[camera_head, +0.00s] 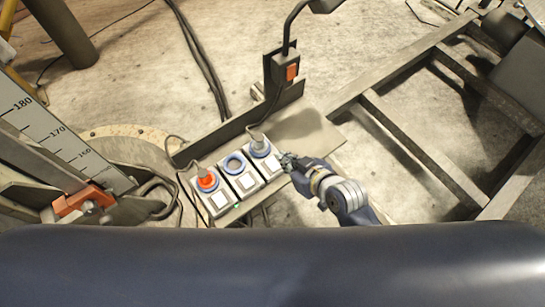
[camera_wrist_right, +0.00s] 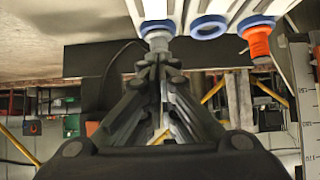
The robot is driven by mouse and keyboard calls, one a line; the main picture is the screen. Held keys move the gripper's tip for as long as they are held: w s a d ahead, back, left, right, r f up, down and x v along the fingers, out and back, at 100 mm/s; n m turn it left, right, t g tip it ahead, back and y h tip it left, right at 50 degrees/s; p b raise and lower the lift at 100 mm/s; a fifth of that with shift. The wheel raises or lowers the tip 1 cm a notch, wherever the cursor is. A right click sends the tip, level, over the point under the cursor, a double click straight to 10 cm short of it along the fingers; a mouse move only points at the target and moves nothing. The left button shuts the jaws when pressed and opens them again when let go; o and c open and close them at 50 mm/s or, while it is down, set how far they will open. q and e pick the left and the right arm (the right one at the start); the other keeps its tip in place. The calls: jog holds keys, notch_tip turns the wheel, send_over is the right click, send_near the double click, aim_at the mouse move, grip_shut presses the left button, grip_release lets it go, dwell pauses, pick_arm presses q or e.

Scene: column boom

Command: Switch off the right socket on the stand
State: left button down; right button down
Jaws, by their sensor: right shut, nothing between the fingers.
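The right socket (camera_head: 260,148) is the rightmost of a row of three on the stand. It has a blue ring with a grey plug in it and a pale square switch (camera_head: 270,168) on the panel below. My right gripper (camera_head: 286,160) is just right of this panel, its fingers shut and empty. In the right wrist view the shut fingertips (camera_wrist_right: 158,62) appear right at the grey plug (camera_wrist_right: 159,40); I cannot tell whether they touch. The switch does not show in that view. My left gripper is not in view.
The middle socket (camera_head: 235,164) is empty; the left one holds an orange plug (camera_head: 207,181). Each has a pale switch below. A small green light (camera_head: 236,204) glows near the left panels. A post with an orange switch (camera_head: 291,72) stands behind. A metal frame (camera_head: 400,120) lies right.

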send_over(275, 167)
notch_tip(275, 167, down, 4)
jog(key=shift+w+a+f, duration=0.1)
jog(key=shift+w+a, duration=0.05)
jog(key=f, duration=0.3)
jog(key=shift+w+a, duration=0.25)
jog(key=shift+w, duration=0.05)
jog(key=shift+w+f, duration=0.1)
jog(key=shift+f, duration=0.6)
jog(key=shift+w+a+f, duration=0.1)
jog(key=shift+f, duration=0.2)
jog(key=shift+s+d+f, duration=0.1)
jog(key=shift+s+d, duration=0.4)
jog(key=shift+s, duration=0.2)
